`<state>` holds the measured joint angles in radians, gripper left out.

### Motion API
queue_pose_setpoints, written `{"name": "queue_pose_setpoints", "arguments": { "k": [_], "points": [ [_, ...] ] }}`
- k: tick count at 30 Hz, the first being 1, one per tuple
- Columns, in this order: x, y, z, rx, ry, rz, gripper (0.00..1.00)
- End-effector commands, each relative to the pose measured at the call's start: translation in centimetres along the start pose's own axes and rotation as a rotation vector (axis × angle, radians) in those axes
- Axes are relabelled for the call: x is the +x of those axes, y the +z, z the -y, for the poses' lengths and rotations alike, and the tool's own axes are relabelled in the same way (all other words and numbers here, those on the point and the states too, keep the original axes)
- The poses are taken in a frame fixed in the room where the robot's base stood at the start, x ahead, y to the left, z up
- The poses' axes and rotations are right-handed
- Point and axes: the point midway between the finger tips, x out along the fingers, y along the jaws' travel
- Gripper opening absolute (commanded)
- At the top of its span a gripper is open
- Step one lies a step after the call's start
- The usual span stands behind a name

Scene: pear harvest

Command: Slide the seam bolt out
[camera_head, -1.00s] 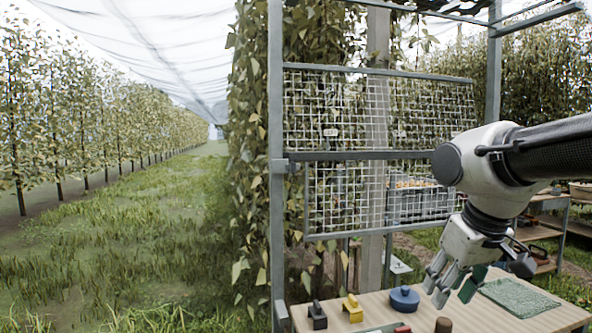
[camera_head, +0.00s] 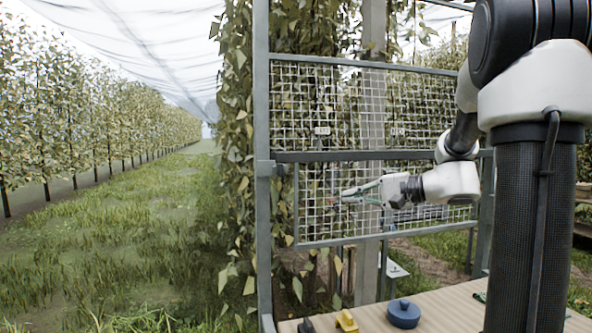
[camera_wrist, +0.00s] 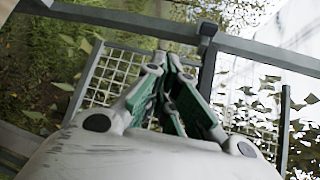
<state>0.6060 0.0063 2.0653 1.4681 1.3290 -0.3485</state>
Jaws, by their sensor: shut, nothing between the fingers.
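My gripper (camera_head: 348,195) is shut and empty, pointing left in front of the lower mesh panel (camera_head: 312,222). Its green-padded fingers (camera_wrist: 170,62) come together in the wrist view. A grey horizontal bar (camera_head: 370,155) runs along the seam between the lower panel and the upper mesh panel (camera_head: 300,95), above my gripper. A small block (camera_head: 265,168) sits on the left post at bar height. A dark bracket (camera_wrist: 208,30) shows on a bar in the wrist view, beyond the fingers. I cannot make out the seam bolt for certain in either view.
A wooden table (camera_head: 445,306) stands below, with a blue round object (camera_head: 404,313), a yellow piece (camera_head: 346,321) and a dark piece (camera_head: 306,326). The left post (camera_head: 262,120) bounds the frame. The grass row (camera_head: 120,240) at the left is open.

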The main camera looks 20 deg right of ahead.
Motion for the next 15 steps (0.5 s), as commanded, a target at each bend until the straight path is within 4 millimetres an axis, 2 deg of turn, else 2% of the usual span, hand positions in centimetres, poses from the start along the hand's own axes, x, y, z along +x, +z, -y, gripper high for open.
{"name": "queue_pose_setpoints", "arguments": {
  "k": [1,3,6,15],
  "points": [
    [0.3,-0.2,2.1,-0.026,-0.063,-0.004,0.0],
    [0.6,-0.2,4.4,-0.056,-0.14,-0.008,0.0],
    [0.7,0.0,6.1,-0.091,-0.206,-0.006,0.0],
    [0.7,0.2,6.1,-0.123,-0.206,-0.001,0.0]
  ]
}}
